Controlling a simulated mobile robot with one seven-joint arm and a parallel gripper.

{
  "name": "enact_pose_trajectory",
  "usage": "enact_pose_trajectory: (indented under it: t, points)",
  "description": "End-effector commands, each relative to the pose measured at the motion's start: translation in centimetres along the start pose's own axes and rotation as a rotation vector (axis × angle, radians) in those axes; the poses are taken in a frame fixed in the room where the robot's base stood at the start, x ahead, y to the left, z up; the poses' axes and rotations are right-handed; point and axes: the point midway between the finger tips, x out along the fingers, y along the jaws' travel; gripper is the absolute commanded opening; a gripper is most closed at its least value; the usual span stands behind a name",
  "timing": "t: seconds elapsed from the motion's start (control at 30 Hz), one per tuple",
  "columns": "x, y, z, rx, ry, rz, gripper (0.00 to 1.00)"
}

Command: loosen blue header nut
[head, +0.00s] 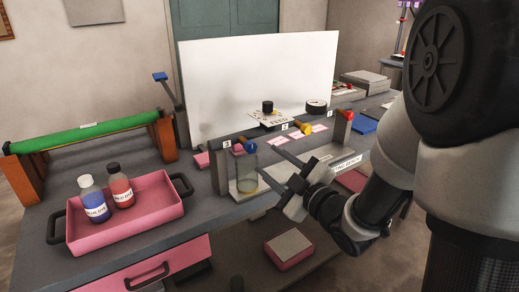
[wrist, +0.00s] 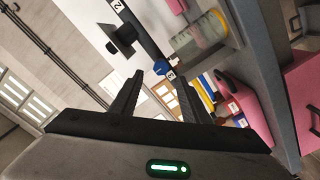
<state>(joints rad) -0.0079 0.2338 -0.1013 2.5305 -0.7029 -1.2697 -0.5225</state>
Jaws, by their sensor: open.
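I cannot tell the exact gap to the nut.
A yellow nut (head: 302,127) and a red nut (head: 345,115) sit farther along the rig. A pink tray (head: 150,213) with blue and red bottles stands at left. A white panel (head: 255,80) rises behind. A pink block (head: 289,249) lies in front, below the rig.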

Motion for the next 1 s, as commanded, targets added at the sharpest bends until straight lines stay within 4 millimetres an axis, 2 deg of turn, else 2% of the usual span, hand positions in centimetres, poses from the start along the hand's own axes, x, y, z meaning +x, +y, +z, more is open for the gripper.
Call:
enact_pose_trajectory:
  t: [0.27, 0.8, 1.0]
  points:
    - [0.9, -0.4, -0.3, -0.005, 0.032, -0.001, 0.42]
    - [8.2, -0.4, -0.6, -0.003, 0.030, -0.001, 0.42]
    - [8.4, -0.5, -0.3, -0.004, 0.029, 0.001, 0.42]
